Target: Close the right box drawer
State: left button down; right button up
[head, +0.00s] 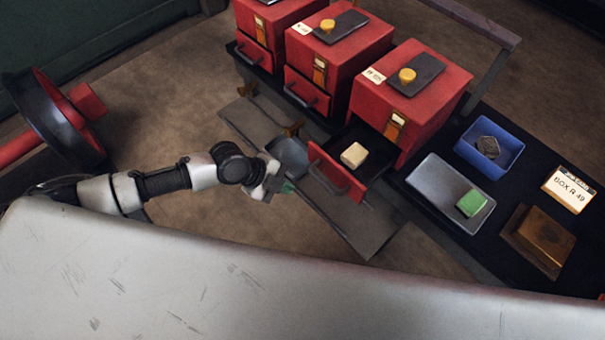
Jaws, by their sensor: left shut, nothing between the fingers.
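Three red boxes stand in a row at the top of the head view. The right box (432,92) has a yellow knob on a dark plate on its top. Its drawer (338,175) is pulled out toward me, with a dark handle on its red front. A cream block (354,155) lies inside the drawer. My left gripper (284,188) is shut and empty, just left of the drawer front. I cannot tell whether it touches the drawer. My right gripper is not in view.
Right of the drawer are a grey tray (437,200) with a green block (471,203), a blue bin (489,144), a brown block (541,237) and a label card (569,190). A black-and-red wheel (58,115) stands at left.

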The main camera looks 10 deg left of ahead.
pick_arm(q)
jog(key=shift+w+d+f+p, duration=0.25)
jog(key=shift+w+d, duration=0.65)
jog(key=shift+w+d+f+p, duration=0.2)
jog(key=shift+w+d+f, duration=0.05)
jog(key=shift+w+d, duration=0.65)
